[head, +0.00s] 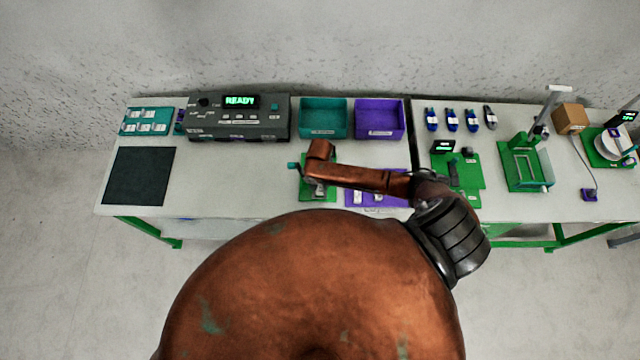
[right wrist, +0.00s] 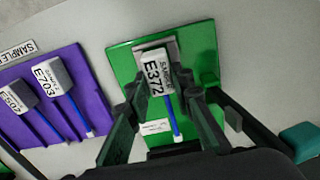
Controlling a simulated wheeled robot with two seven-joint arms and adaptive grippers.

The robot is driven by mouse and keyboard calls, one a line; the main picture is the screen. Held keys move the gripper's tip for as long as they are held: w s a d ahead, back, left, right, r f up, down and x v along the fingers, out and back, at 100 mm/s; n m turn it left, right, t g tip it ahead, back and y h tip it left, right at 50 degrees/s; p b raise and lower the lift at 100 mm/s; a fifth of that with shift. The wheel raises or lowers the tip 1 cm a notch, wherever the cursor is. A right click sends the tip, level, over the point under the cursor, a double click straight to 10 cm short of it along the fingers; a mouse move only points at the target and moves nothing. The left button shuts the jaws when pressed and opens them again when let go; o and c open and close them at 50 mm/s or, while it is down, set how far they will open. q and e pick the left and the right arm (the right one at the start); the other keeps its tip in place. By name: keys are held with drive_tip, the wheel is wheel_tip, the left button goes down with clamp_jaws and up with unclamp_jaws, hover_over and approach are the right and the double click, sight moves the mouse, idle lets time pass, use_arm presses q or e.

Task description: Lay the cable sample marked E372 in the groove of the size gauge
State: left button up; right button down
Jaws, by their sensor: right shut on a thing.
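The cable sample E372 (right wrist: 155,72) has a grey-white labelled head and a blue cable. In the right wrist view it lies between the two fingers of my right gripper (right wrist: 158,90), which is shut on it. Behind it is the green size gauge (right wrist: 122,62) with a grey block near its far edge. I cannot tell whether the sample touches the gauge, and the groove is hidden. In the head view the gauge (head: 318,194) is partly covered by my right arm and gripper (head: 317,184). My left gripper is not in view.
A purple sample holder (right wrist: 48,105) with samples E703 (right wrist: 52,77) and another lies left of the gauge in the wrist view. Teal (head: 323,119) and purple (head: 379,120) bins stand behind. A dark mat (head: 140,176) lies left; the table between is clear.

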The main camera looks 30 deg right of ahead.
drive_tip(key=shift+f+b, duration=0.3)
drive_tip(key=shift+f, duration=0.75)
idle(0.4)
drive_tip(key=c, duration=1.6)
unclamp_jaws()
wheel_tip(320, 180, up, 6)
drive_tip(key=p, duration=0.6)
drive_tip(key=shift+f, duration=0.15)
drive_tip(key=shift+r, duration=1.15)
